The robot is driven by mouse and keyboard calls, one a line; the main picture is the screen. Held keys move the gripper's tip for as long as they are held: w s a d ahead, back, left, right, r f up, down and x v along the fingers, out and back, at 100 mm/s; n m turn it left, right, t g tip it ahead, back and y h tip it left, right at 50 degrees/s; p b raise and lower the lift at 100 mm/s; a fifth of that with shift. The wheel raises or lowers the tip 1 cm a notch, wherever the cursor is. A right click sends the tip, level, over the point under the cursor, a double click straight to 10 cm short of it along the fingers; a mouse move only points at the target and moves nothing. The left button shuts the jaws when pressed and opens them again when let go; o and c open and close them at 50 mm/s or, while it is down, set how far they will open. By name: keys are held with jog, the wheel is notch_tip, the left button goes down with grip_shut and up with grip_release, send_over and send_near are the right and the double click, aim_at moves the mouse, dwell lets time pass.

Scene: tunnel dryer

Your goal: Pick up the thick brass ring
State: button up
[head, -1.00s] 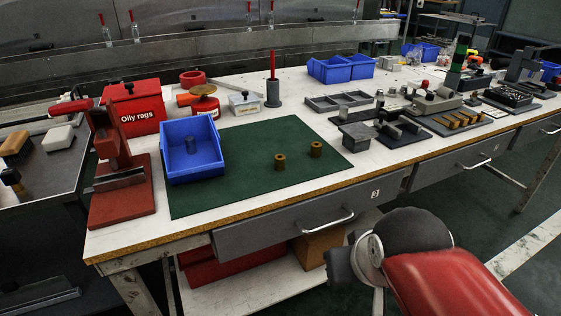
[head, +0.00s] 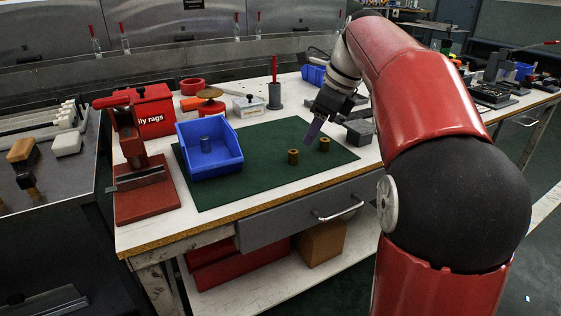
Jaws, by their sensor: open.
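Two small brass rings stand upright on the green mat (head: 265,175), the nearer ring (head: 293,157) to the left and the farther ring (head: 324,145) to the right. At this size I cannot tell which one is the thick brass ring. My gripper (head: 311,134) reaches down from the upper right and is above the mat, close to both rings. It looks apart from them and empty. Its fingers are seen nearly edge-on, so the gap between them is hard to see. Neither ring is hidden.
A red press (head: 146,190) is farther left. A grey block (head: 360,132) lies right of the gripper. A red-handled grey holder (head: 274,95) stands behind. The mat's front is clear.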

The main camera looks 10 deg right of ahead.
aim_at(295, 152)
jog(key=shift+m, duration=0.7)
jog(key=x, duration=0.2)
jog(key=b+x, duration=0.1)
jog(key=x, duration=0.2)
jog(key=w+a+x, duration=0.1)
jog(key=x, duration=0.2)
jog(key=shift+r, duration=0.25)
grip_shut()
